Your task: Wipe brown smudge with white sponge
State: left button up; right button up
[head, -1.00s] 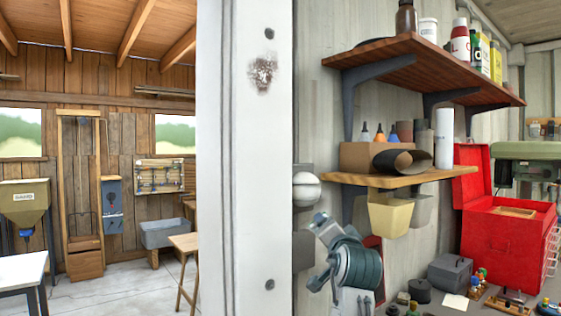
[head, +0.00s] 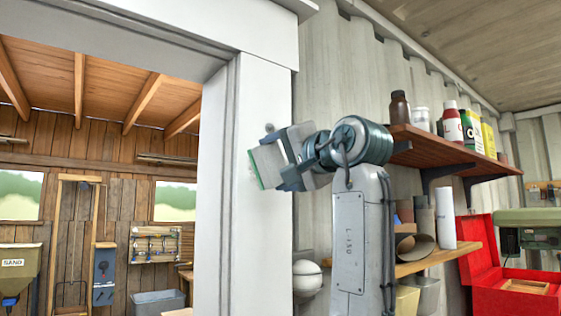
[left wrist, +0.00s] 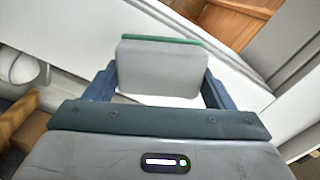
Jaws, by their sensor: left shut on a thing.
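The white sponge (head: 268,163) has a green scouring layer on its far face. My left gripper (head: 284,160) is shut on it and holds it up at the white door post (head: 213,230), green side toward the post. In the left wrist view the sponge (left wrist: 160,68) sits between both fingers of the left gripper (left wrist: 158,85), with the green layer along its far edge. I cannot tell whether the green face touches the post. The brown smudge does not show now; the sponge and gripper cover that part of the post. My right gripper is not in view.
Right of the post, a wooden shelf (head: 440,147) with bottles and cans stands close behind my arm. A lower shelf (head: 440,258) and an open red toolbox (head: 485,255) are farther right. The open doorway on the left is clear.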

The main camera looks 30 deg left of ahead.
pick_arm(q)
jog(key=p+x, duration=0.1)
jog(key=x, duration=0.2)
jog(key=shift+w+a, duration=0.2)
jog(key=shift+a, duration=0.15)
jog(key=shift+w+a, duration=0.25)
jog(key=shift+a, duration=0.4)
jog(key=shift+w+a+f, duration=0.1)
jog(key=shift+a, duration=0.1)
jog(key=shift+w+a, duration=0.2)
jog(key=shift+a, duration=0.2)
jog(key=shift+w+a, duration=0.2)
jog(key=shift+a, duration=0.25)
